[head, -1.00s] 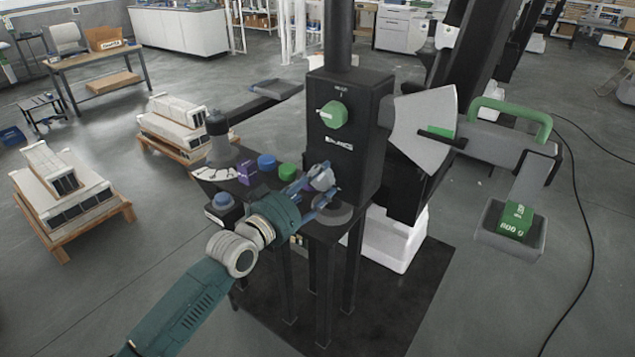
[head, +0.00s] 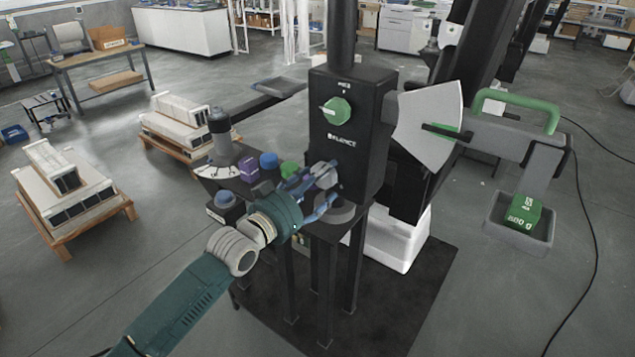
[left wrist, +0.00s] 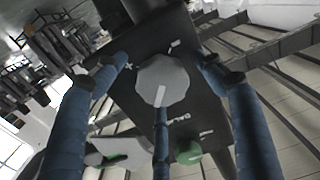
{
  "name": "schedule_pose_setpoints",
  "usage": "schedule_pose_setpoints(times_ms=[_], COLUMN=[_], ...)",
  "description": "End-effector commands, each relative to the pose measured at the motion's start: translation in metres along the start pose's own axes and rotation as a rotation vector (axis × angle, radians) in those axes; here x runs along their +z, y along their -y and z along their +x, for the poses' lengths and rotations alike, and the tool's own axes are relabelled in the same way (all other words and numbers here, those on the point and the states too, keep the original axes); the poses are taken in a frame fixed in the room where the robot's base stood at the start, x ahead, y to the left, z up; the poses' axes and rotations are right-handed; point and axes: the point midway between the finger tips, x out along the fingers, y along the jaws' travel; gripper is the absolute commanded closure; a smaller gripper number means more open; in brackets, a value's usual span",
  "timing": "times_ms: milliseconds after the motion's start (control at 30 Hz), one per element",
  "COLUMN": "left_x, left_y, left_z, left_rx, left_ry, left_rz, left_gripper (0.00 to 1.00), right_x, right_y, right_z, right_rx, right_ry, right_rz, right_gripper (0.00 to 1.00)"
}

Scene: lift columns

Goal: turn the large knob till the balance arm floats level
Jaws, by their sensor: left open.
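The large grey knob (head: 326,174) is on the front of the black balance housing (head: 358,160). In the left wrist view the knob (left wrist: 163,82) is faceted with a pale line. My left gripper (head: 318,190) is at the knob, its blue fingers open around it; in the left wrist view the gripper (left wrist: 168,75) has visible gaps at both sides. The grey balance arm (head: 500,140) extends right, with a green handle (head: 520,106) and a hanging tray (head: 497,232) holding a green 500 g weight (head: 524,211). A black pointer crosses the fan-shaped scale (head: 425,112) near its green mark. My right gripper is out of view.
A smaller green knob (head: 336,111) sits higher on the housing. Blue, purple and green pieces, including a purple block (head: 248,168), stand on the ledge left of my gripper. Loaded pallets (head: 66,190) stand on the floor at left.

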Motion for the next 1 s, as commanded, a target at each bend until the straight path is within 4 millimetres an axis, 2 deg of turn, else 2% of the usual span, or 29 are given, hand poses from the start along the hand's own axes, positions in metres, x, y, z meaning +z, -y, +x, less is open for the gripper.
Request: schedule_pose_setpoints(times_ms=[167, 600, 800, 1000], left_x=[0.001, 0.003, 0.001, 0.001], left_y=[0.001, 0.001, 0.001, 0.0], left_z=[-0.015, -0.101, -0.118, -0.12], left_rx=[-0.001, -0.001, -0.001, 0.0], left_ry=[0.0, 0.004, 0.003, 0.002], left_rz=[-0.001, 0.0, 0.0, 0.0], left_gripper=[0.31, 0.31, 0.31, 0.31], right_x=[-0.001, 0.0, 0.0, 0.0], right_y=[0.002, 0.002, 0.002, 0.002], right_z=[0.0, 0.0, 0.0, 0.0], right_rx=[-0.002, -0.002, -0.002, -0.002], right_ry=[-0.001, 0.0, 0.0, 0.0], right_rz=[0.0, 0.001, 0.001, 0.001], right_gripper=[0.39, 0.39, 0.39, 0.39])
